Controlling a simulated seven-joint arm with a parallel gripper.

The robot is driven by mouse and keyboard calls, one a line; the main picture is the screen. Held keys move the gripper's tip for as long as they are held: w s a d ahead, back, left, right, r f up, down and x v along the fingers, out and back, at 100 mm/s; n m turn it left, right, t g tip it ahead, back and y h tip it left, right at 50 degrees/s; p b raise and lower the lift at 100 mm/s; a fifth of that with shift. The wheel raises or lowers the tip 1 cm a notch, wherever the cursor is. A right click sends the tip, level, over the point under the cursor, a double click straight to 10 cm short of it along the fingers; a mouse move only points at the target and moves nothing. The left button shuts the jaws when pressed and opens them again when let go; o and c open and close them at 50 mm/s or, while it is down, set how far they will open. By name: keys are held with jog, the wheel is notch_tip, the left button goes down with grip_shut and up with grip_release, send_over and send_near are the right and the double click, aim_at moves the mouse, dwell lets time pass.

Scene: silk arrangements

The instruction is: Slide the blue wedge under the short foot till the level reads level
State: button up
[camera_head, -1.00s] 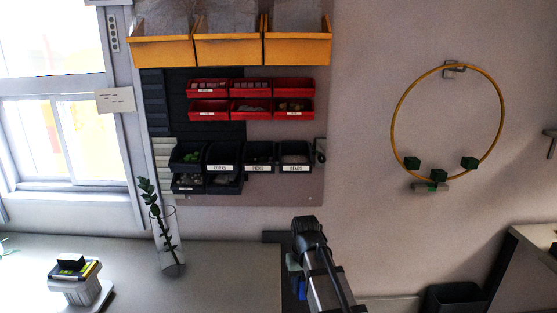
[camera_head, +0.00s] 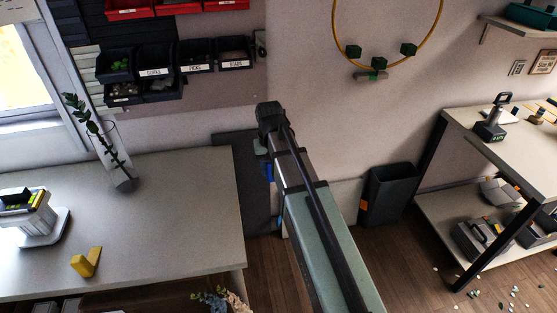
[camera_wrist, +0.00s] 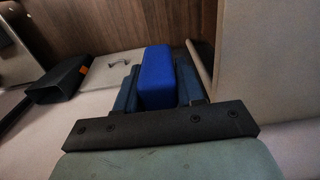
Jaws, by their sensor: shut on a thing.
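The blue wedge (camera_wrist: 157,76) is between the two fingers of my gripper (camera_wrist: 158,88) in the wrist view, and it sticks out past them. A pale stand (camera_head: 37,222) with a black-and-yellow block on top (camera_head: 20,197) is at the left edge. I cannot make out a short foot or a level reading.
The worktable (camera_head: 180,205) has free room in its middle. A yellow angled piece (camera_head: 87,262) and a plant sprig in a clear vase (camera_head: 122,178) are on it. A dark bin (camera_head: 388,193) stands on the floor, with a shelved bench (camera_head: 480,145) to the right.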

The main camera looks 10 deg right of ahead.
jog(key=w+a, duration=0.2)
jog(key=a, duration=4)
jog(key=s+a, duration=0.7)
jog(key=a, duration=0.5)
jog(key=s+a+f, duration=0.1)
jog(key=s+a, duration=0.6)
jog(key=a, duration=0.5)
jog(key=s+a+f, duration=0.1)
jog(key=s+a, duration=0.6)
jog(key=a, duration=0.5)
jog(key=shift+a+f, duration=0.25)
jog(key=shift+a, duration=0.15)
jog(key=shift+s+f, duration=0.1)
jog(key=shift+f, duration=0.05)
jog(key=shift+f, duration=2.7)
jog(key=shift+w+f, duration=0.25)
jog(key=shift+w, duration=0.25)
jog(key=shift+w+f, duration=0.25)
jog(key=shift+w, duration=0.25)
jog(key=shift+w+f+n, duration=0.1)
jog(key=shift+w+n, duration=0.4)
jog(key=shift+w, duration=0.05)
